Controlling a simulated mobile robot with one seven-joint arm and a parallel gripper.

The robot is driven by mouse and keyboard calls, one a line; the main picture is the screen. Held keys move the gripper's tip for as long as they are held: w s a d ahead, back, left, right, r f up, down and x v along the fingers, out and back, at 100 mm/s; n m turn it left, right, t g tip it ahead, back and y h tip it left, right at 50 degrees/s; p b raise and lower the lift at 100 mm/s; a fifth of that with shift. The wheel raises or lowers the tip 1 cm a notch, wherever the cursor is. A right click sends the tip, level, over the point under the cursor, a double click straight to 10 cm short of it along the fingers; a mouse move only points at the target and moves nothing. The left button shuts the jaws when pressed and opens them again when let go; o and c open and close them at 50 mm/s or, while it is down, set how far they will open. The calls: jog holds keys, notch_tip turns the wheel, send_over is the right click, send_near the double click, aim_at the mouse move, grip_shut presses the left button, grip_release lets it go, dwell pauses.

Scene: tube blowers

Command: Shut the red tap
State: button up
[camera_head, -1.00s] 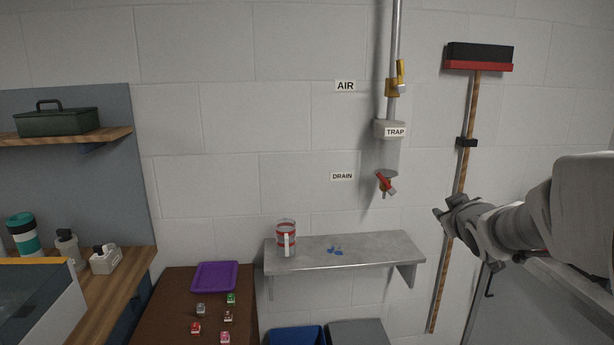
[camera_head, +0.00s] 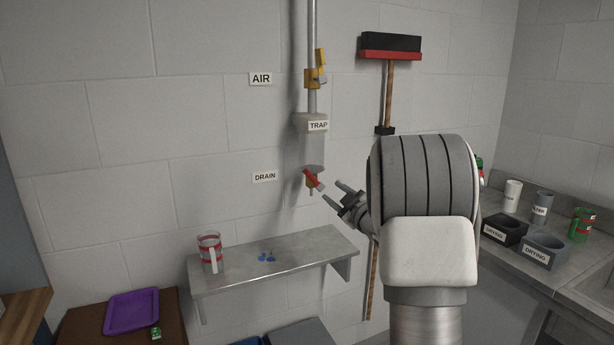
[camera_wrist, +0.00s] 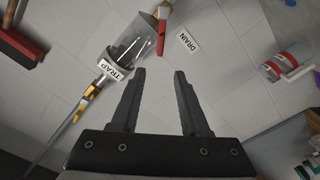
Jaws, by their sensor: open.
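The red tap (camera_head: 314,180) is a small red lever on a brass valve under the clear trap bowl, beside the DRAIN label (camera_head: 265,177). Its lever slants down to the right in the head view. In the wrist view the red tap (camera_wrist: 161,38) shows near the top, beyond the fingertips. My gripper (camera_head: 335,194) is open and empty, just right of the tap and slightly below it, apart from it. In the wrist view my gripper (camera_wrist: 160,72) has its two dark fingers spread with nothing between them.
A yellow valve (camera_head: 316,72) marked AIR sits higher on the pipe, above the trap (camera_head: 312,123). A broom (camera_head: 390,46) hangs to the right. A counter with cups stands far right.

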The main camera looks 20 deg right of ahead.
aim_at(311, 176)
jog(key=w, duration=0.5)
jog(key=w+p, duration=0.1)
jog(key=w, duration=0.4)
jog(key=w+p, duration=0.1)
jog(key=w, duration=0.4)
jog(key=shift+w+a, duration=0.3)
jog(key=shift+a, duration=0.05)
grip_shut()
dwell(0.8)
